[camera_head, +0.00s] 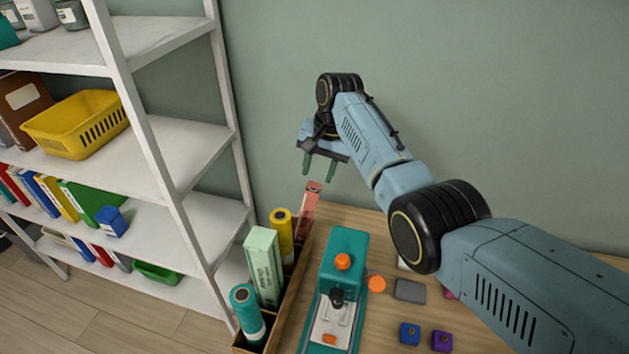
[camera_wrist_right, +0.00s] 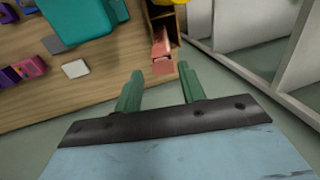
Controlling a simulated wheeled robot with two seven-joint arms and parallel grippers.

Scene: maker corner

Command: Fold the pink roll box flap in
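The pink roll box (camera_head: 308,208) stands upright at the far end of the wooden holder, with its top end facing up. It also shows in the right wrist view (camera_wrist_right: 161,52), between and beyond the fingers. I cannot make out clearly how its flap lies. My right gripper (camera_head: 319,171) is above the box, fingers pointing down and apart, with nothing between them; in the wrist view its green fingers (camera_wrist_right: 158,88) are open too. A gap shows between fingertips and box. My left gripper is not in view.
The wooden holder (camera_head: 293,304) also carries a yellow roll (camera_head: 282,222), a pale green box (camera_head: 263,267) and a teal roll (camera_head: 246,309). A teal machine (camera_head: 347,253) stands close to its right. White shelving (camera_head: 190,150) rises at the left.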

